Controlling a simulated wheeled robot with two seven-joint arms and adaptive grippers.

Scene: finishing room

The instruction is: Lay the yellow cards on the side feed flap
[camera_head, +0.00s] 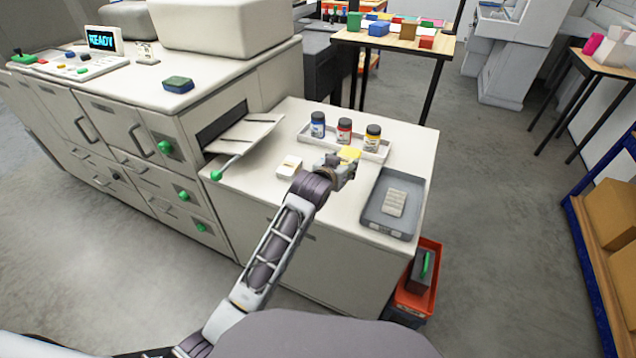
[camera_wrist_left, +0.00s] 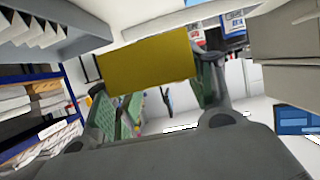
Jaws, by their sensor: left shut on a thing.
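The yellow cards (camera_head: 350,153) are in my left gripper (camera_head: 338,166), which is shut on them above the counter. In the left wrist view the yellow cards (camera_wrist_left: 148,62) show as a flat dark-yellow rectangle at the fingers (camera_wrist_left: 160,95). The side feed flap (camera_head: 245,134) is a pale flap sticking out of the machine's dark side slot, left of my gripper and apart from it. Its top looks bare except for thin dark marks. My right gripper is not in view.
A white tray (camera_head: 370,153) with blue, red and yellow bottles stands just behind my gripper. A small white box (camera_head: 289,166) lies between gripper and flap. A green-tipped lever (camera_head: 217,174) sticks out before the flap. A grey tray (camera_head: 375,218) lies to the right.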

